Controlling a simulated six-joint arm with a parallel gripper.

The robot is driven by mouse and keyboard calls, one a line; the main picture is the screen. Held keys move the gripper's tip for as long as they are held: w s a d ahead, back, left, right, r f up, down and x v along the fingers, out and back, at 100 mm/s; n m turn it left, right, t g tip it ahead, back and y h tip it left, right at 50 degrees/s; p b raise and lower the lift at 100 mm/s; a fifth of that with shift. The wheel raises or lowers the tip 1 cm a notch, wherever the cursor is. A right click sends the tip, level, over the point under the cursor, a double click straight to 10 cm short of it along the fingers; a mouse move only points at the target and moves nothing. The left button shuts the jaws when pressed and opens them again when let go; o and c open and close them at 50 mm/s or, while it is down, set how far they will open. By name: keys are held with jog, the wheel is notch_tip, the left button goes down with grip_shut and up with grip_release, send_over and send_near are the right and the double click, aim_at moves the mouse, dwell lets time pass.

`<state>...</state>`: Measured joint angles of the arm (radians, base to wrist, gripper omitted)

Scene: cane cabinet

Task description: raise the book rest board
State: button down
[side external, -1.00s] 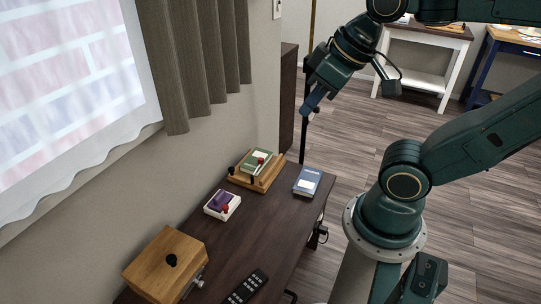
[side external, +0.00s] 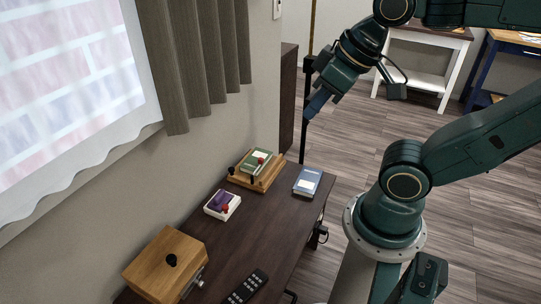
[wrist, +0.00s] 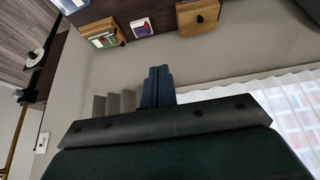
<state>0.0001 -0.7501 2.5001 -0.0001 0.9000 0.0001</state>
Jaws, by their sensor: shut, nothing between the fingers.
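The book rest (side external: 257,178) is a wooden stand at the far end of the dark cabinet top, near the wall. A green book (side external: 255,161) lies on its board, which looks low, close to flat. The rest also shows in the wrist view (wrist: 102,33), at the upper left. My gripper (side external: 314,106) is shut and empty, in the air above and beyond the cabinet's far right end, clear of the book rest. In the wrist view my shut fingers (wrist: 158,86) point up the picture, below the cabinet's things and apart from them.
A blue book (side external: 307,181) lies right of the rest. Curtain (side external: 195,65) and wall are on the left; a dark pole stands behind my gripper.

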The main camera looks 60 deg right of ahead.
jog(key=c, duration=1.6)
grip_release()
jog(key=shift+o, duration=0.7)
jog(key=shift+w+d+r, duration=0.1)
jog(key=shift+w+r, duration=0.05)
jog(key=shift+w, duration=0.45)
jog(key=w+d+f, duration=0.3)
jog(key=w, duration=0.5)
jog(key=w+d+f+m, duration=0.1)
jog(key=w+d+f, duration=0.25)
jog(key=w, duration=0.45)
jog(key=w+d+f, duration=0.2)
jog(key=w+d, duration=0.2)
jog(key=w, duration=0.5)
jog(key=w+d+f, duration=0.2)
jog(key=d+f, duration=0.3)
jog(key=f, duration=0.5)
jog(key=w+d+f+m, duration=0.1)
jog(key=w+d+f, duration=0.2)
jog(key=f, duration=0.6)
jog(key=w+d+f+m+g+h, duration=0.1)
jog(key=w+d+f, duration=0.2)
jog(key=d+f, duration=0.3)
notch_tip(320, 180, down, 5)
jog(key=shift+d+r, duration=0.2)
jog(key=shift+d, duration=0.15)
jog(key=shift+f, duration=0.1)
